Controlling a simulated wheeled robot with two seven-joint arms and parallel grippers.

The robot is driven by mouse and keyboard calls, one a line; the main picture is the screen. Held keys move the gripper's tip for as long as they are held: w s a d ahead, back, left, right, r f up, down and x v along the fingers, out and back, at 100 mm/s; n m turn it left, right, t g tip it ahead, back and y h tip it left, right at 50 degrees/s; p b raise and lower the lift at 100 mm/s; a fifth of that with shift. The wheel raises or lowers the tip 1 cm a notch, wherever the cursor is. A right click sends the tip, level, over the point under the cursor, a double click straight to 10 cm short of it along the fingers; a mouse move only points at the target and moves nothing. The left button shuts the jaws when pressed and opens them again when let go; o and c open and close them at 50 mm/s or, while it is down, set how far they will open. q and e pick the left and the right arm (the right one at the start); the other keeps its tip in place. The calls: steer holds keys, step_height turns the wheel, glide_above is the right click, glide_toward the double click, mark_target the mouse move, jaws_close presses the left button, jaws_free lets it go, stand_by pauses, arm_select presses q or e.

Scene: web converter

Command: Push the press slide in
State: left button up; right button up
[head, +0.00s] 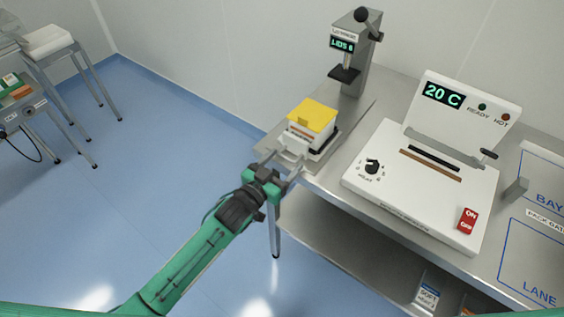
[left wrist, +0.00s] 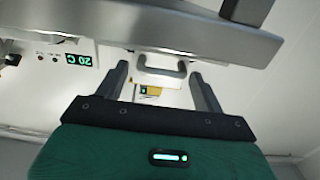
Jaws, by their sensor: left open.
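The press (head: 357,60) stands at the back of the steel table, with a lit display and a dark lever on top. In front of it is the press slide (head: 322,152), a grey plate with a pale handle (head: 291,146) at its near end. A white box with a yellow lid (head: 313,114) sits on the slide, clear of the press head. My left gripper (head: 282,164) is open and empty at the handle. In the left wrist view, the handle (left wrist: 161,70) lies between the two fingertips; contact is unclear. My right gripper is out of view.
A white heater unit (head: 405,178) with a 20 C display stands to the right on the steel table (head: 357,204). Blue-outlined bays lie farther right. Side tables (head: 52,47) stand at far left; the blue floor between is clear.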

mark_target(292, 154)
arm_select(q)
steer(key=c, duration=1.1)
steer(key=shift+w+d, duration=0.2)
steer(key=shift+w, duration=0.1)
steer(key=shift+c, duration=0.2)
steer(key=b+x, duration=0.1)
steer(key=x, duration=0.2)
steer(key=shift+w+d+f, duration=0.1)
steer(key=shift+w+d, duration=0.15)
steer(key=shift+w, duration=0.05)
steer(key=shift+s, duration=0.1)
steer(key=o, duration=1.1)
steer(key=shift+o, duration=0.2)
